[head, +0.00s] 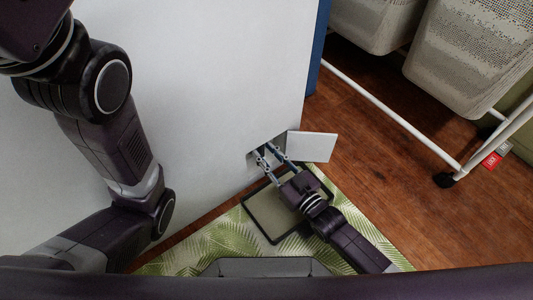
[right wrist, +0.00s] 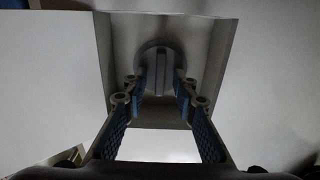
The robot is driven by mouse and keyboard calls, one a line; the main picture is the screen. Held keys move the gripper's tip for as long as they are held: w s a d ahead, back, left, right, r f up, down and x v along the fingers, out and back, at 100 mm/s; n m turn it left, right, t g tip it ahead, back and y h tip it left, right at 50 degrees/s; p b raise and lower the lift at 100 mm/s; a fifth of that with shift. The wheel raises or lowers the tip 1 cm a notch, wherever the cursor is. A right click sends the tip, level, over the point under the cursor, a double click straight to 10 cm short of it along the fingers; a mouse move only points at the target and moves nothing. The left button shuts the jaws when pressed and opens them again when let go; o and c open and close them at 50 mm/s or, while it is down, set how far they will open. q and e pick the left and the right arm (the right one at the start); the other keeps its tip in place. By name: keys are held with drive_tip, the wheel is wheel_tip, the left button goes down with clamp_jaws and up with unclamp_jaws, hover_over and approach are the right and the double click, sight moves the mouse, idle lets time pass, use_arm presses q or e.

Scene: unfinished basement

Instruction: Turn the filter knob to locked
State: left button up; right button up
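The filter knob (right wrist: 161,66) shows in the right wrist view as a round grey disc with an upright ridge across its middle, at the back of a square recess. The ridge stands about vertical in that view. My right gripper (right wrist: 160,88) is open inside the recess, one finger on each side of the ridge. A gap shows between the fingers and the ridge; whether the tips touch the disc I cannot tell. In the head view, my right gripper (head: 267,156) reaches into the recess low on the white appliance (head: 200,90), and the knob is hidden. My left gripper is out of view.
The recess's white flap (head: 312,147) hangs open at the right. A shallow dark-rimmed tray (head: 256,225) lies on a green leaf-patterned mat (head: 200,248) below. A white-framed cart (head: 395,118) with pale baskets (head: 470,55) stands at the right. Wooden floor (head: 400,190) is clear between.

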clamp_jaws()
drive_tip(key=m+p, duration=0.2)
drive_tip(key=m, duration=0.1)
drive_tip(key=shift+d+r, duration=0.1)
drive_tip(key=shift+m+p, duration=0.55)
drive_tip(key=shift+m, duration=0.35)
drive_tip(key=m, duration=0.2)
drive_tip(key=shift+w+m+p, duration=0.1)
drive_tip(key=shift+m+p, duration=0.2)
drive_tip(key=shift+m, duration=0.1)
drive_tip(key=m, duration=0.4)
drive_tip(key=shift+d+f+m, duration=0.1)
drive_tip(key=shift+f+m, duration=0.2)
drive_tip(key=m, duration=0.5)
drive_tip(key=shift+f+m+b, duration=0.15)
drive_tip(key=shift+m+b, duration=0.15)
drive_tip(key=shift+b, duration=0.1)
